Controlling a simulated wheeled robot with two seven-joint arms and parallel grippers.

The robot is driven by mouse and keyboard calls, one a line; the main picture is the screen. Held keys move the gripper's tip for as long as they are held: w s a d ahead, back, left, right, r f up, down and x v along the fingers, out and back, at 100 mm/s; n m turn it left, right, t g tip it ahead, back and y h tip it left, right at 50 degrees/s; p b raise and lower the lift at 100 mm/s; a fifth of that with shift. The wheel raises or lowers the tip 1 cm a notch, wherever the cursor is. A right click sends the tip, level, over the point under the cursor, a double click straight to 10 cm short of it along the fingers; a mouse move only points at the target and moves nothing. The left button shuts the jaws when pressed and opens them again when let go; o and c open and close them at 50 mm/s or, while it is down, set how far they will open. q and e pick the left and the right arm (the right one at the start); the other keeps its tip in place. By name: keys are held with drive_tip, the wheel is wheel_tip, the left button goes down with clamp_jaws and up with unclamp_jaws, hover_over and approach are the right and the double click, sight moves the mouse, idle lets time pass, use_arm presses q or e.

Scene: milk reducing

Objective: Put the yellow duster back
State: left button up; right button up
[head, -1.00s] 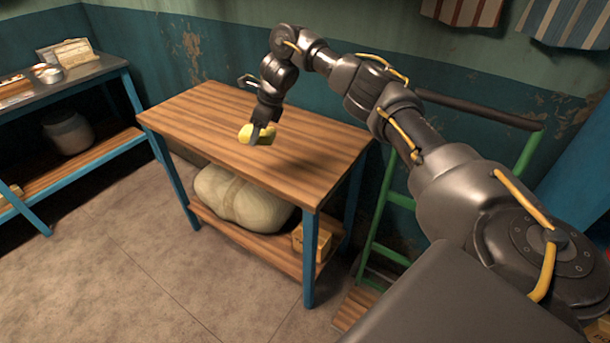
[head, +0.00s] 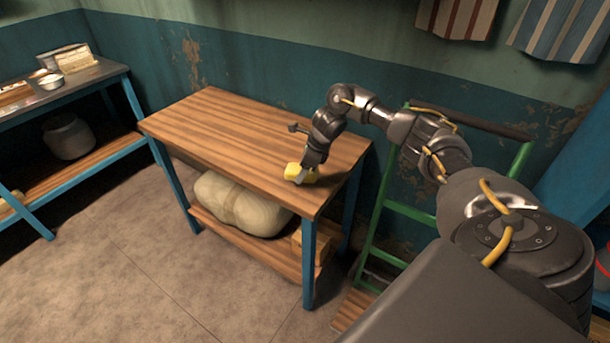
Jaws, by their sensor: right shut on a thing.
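The yellow duster (head: 293,170) is at the right part of the wooden table (head: 215,125), near its front right corner. My right gripper (head: 302,174) is shut on the duster, pointing down at it from above. The fingers cover part of the duster. I cannot tell whether the duster touches the tabletop or is just above it. My left gripper does not show.
The tabletop is otherwise clear. A pale sack (head: 240,204) and a small box (head: 310,245) lie on the shelf below. A green ladder-like frame (head: 400,210) stands right of the table. A bench (head: 80,85) with a bowl (head: 51,81) stands at the left.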

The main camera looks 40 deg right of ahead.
wheel_tip(320, 180, down, 3)
drive_tip(key=shift+s+d+f, duration=0.1)
drive_tip(key=shift+f, duration=0.05)
drive_tip(key=o, duration=1)
drive_tip(key=shift+c, duration=0.2)
drive_tip(key=b+v, duration=0.1)
drive_tip(key=v, duration=0.9)
drive_tip(key=shift+r, duration=0.3)
drive_tip(key=shift+v, duration=0.8)
drive_tip(key=shift+f, duration=0.1)
